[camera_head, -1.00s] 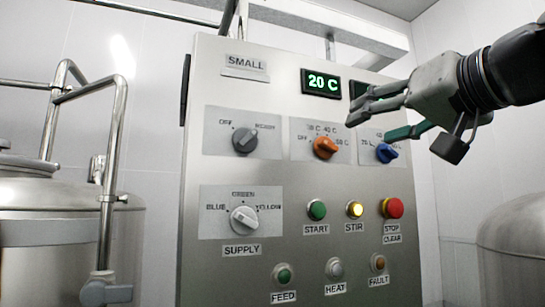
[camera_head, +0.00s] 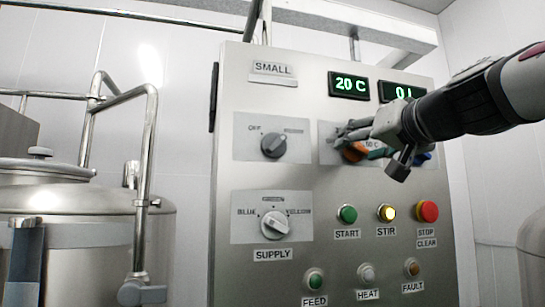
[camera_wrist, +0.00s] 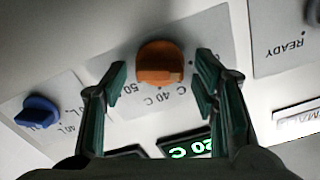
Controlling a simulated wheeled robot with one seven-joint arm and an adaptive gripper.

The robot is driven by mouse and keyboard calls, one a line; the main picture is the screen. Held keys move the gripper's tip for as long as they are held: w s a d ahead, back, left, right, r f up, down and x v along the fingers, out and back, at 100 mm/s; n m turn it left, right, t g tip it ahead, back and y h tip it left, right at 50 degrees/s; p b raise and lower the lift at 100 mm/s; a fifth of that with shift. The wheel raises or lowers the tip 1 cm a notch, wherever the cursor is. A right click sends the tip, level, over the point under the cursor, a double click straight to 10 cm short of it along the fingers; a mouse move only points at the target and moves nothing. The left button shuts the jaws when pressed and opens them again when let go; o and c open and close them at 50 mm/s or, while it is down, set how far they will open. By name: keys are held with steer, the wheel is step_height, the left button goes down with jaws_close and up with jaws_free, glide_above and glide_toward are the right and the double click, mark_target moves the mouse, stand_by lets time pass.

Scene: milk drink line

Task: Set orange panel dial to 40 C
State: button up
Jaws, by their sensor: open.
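The orange dial (camera_wrist: 160,64) sits on its light label plate, between the two fingers of my gripper (camera_wrist: 160,85) in the wrist view. Gaps show on both sides, so the open fingers look apart from it. The plate's "40 C" and "50" marks show upside down beside the dial. In the head view my gripper (camera_head: 350,138) is in front of the panel (camera_head: 230,120), and the orange dial (camera_head: 355,151) is partly hidden behind it. The temperature display (camera_head: 349,85) reads 20 C.
A blue dial (camera_wrist: 38,111) is close beside the orange one. A grey dial (camera_head: 274,145) and a supply dial (camera_head: 274,225) are on the panel's left. Start (camera_head: 347,214), lit stir (camera_head: 386,213) and red stop (camera_head: 427,211) buttons lie below. A steel tank (camera_head: 90,220) stands at left.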

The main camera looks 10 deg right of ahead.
steer(key=c, duration=1.1)
steer(key=m, duration=0.4)
steer(key=shift+d, duration=0.1)
steer(key=m+p, duration=0.1)
steer(key=m, duration=0.8)
steer(key=shift+f+m, duration=0.15)
steer(key=shift+m, duration=0.15)
steer(key=shift+f+m+p, duration=0.1)
steer(key=shift+m+p, duration=0.55)
steer(key=shift+m, duration=1.45)
